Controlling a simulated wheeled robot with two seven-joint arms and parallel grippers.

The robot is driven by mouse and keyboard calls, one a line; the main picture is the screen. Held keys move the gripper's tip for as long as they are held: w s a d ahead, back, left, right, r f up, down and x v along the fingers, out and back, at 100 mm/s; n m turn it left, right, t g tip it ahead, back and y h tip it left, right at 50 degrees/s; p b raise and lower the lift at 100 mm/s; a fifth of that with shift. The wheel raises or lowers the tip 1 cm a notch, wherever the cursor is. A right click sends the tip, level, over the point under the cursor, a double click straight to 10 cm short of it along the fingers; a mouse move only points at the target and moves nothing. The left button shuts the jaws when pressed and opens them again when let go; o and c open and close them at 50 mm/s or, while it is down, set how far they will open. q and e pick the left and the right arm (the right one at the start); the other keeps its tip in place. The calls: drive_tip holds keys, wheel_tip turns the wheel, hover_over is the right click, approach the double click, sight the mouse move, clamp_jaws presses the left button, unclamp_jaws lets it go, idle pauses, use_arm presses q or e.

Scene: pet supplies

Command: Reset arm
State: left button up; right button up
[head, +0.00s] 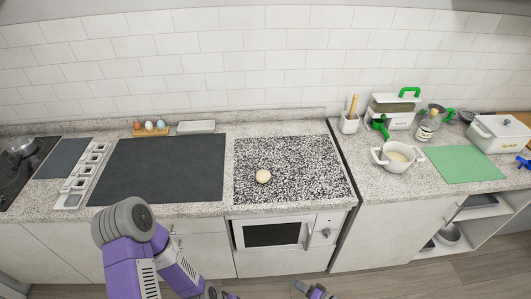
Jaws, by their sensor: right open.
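My right gripper (313,291) shows at the bottom edge, low in front of the oven and above the floor. It is open, and I see nothing between its fingers; much of it is cut off by the frame. A purple arm with a grey joint rises at the lower left, in front of the cabinets. My left gripper is not clearly in view.
A round pale item (263,176) lies on the speckled board (300,160). Left of it is a dark mat (160,168). A white pot (396,156) and green mat (464,164) are on the right counter. An oven (272,234) sits below.

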drive_tip(key=s+a+r+n+g+h+b, duration=0.1)
drive_tip(key=s+a+n+g+h+b, duration=0.15)
drive_tip(key=s+a+g, duration=0.55)
drive_tip(key=s+d+r+g+h+b, duration=0.1)
drive_tip(key=s+d+r+h+b, duration=0.2)
drive_tip(key=s+r+h+b, duration=0.1)
drive_tip(key=shift+s+d+r+h+b, duration=0.45)
drive_tip(key=shift+s+r, duration=0.65)
drive_tip(key=shift+r, duration=0.8)
drive_tip(key=shift+a+m, duration=0.1)
drive_tip(key=shift+m, duration=0.15)
